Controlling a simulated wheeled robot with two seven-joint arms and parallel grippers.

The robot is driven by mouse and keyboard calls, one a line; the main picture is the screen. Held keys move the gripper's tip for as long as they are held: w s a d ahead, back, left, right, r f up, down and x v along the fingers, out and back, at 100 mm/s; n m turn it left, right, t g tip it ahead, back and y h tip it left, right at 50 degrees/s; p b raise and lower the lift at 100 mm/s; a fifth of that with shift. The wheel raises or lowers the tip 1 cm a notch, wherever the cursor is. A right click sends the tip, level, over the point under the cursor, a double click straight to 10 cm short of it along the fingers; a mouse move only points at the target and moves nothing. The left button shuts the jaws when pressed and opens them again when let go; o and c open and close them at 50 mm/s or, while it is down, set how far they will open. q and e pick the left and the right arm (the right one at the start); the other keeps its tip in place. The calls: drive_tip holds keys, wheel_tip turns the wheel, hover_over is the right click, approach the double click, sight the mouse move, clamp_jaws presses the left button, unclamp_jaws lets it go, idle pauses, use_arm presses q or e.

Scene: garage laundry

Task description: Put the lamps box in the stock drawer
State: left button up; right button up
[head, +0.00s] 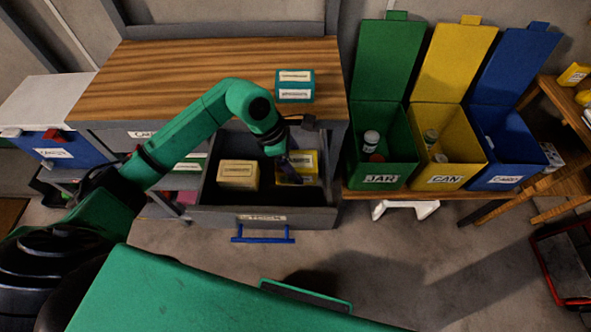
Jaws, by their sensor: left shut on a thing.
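The stock drawer (262,217) is pulled out below the wooden workbench, with a blue handle and a label on its front. My left gripper (290,174) reaches down into the drawer and is shut on a yellow box (303,163) with a white label at the drawer's right side. The gripper and arm hide part of this box, and I cannot tell whether it touches the drawer floor. A cream box (238,175) stands in the drawer to the left. The labels are too small to read surely, so I cannot confirm which is the lamps box. My right gripper is out of view.
A teal box (295,86) with white labels lies on the workbench (190,75). Open green (383,150), yellow (447,150) and blue (505,150) bins stand to the right of the drawer. A white step stool (405,208) is below them. The floor before the drawer is partly clear.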

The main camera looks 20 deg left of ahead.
use_arm(q)
wheel_tip(320, 180, down, 4)
drive_tip(key=shift+a+f, duration=0.1)
drive_tip(key=shift+f, duration=0.1)
drive_tip(key=shift+f, duration=0.15)
drive_tip(key=shift+f, duration=0.15)
drive_tip(key=o, duration=1.3)
drive_tip(key=shift+r, duration=0.35)
drive_tip(key=b+v, duration=0.1)
drive_tip(key=v, duration=1.1)
drive_tip(key=shift+f, duration=0.1)
